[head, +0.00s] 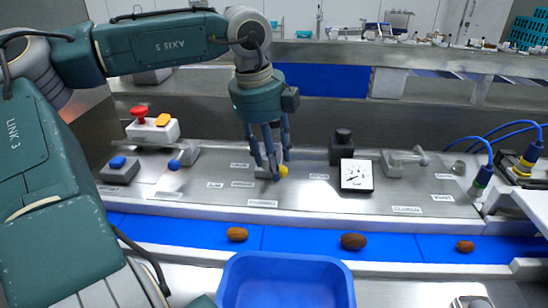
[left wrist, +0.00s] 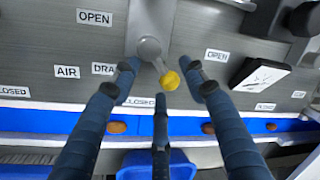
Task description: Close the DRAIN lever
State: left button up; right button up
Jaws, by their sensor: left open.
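The DRAIN lever has a grey pivot and a yellow ball knob (head: 283,171). In the left wrist view its knob (left wrist: 169,81) points down and slightly right from the pivot, beside a partly hidden DRAIN label (left wrist: 103,69). An OPEN label (left wrist: 95,17) lies up and left of it, and a CLOSED label (left wrist: 140,102) lies below it. My left gripper (head: 268,174) points down over the lever, its fingers open and spread around the knob. Whether any finger touches it cannot be told. My right gripper is not in view.
A blue-knobbed lever (head: 174,165) stands to the left, near a red button box (head: 152,128). A black-and-white display (head: 357,175) and a grey lever (head: 405,160) stand to the right. A blue belt (head: 200,232) carrying dates and a blue bin (head: 286,262) lie in front.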

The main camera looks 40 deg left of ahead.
pick_arm(q)
jog(key=shift+d+f, duration=0.15)
jog(key=shift+f, duration=0.45)
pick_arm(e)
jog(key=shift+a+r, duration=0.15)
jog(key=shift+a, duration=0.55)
pick_arm(q)
grip_shut()
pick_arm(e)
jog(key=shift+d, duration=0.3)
pick_arm(q)
jog(key=shift+w, duration=0.1)
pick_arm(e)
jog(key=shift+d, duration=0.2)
